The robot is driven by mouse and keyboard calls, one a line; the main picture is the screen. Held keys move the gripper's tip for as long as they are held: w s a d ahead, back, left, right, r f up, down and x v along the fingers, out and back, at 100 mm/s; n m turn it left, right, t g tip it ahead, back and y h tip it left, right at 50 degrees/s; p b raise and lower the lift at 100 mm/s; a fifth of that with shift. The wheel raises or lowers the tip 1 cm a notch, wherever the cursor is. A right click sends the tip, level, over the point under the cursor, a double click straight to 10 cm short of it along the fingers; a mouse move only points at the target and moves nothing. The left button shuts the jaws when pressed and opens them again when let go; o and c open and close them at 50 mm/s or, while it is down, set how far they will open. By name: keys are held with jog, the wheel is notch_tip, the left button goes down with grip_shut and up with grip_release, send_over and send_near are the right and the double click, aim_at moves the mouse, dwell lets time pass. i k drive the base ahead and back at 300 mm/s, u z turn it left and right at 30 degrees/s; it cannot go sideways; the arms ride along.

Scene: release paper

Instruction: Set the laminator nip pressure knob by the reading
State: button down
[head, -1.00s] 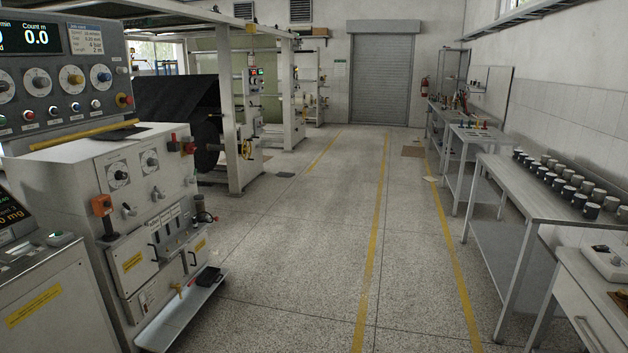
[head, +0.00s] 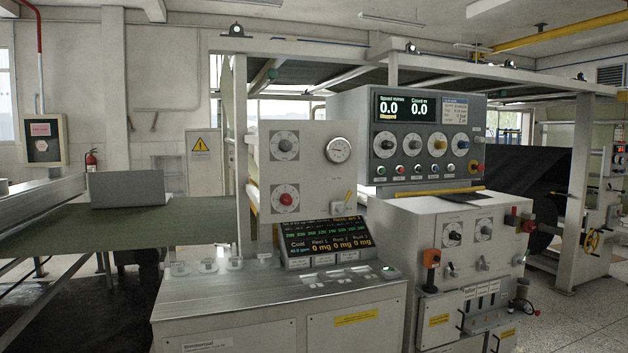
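Several dial knobs face me, and I cannot tell which one is the nip pressure knob. A grey panel at centre holds a dark knob (head: 285,146), a red knob (head: 286,199) and a round gauge (head: 338,150) whose value is too small to read. The console beside it has a row of dial knobs, including a yellow one (head: 437,144) and a blue one (head: 460,144). Its display (head: 405,108) reads 0.0 for speed and count; the small screen (head: 455,110) is unreadable here. Two more dials (head: 453,234) sit on the cabinet below. My gripper is not in view.
A metal bench (head: 270,285) stands before the panel, carrying a tilted screen (head: 325,242) showing 0 mg values. A conveyor-like table (head: 80,235) lies at left. Open floor (head: 575,315) shows at lower right.

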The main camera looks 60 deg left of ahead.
aim_at(285, 199)
jog(key=z, duration=0.7)
jog(key=k, duration=0.15)
jog(key=u, duration=2.9)
jog(key=k, duration=0.6)
jog(key=z, duration=0.15)
jog(key=i, duration=0.5)
jog(key=u, duration=0.05)
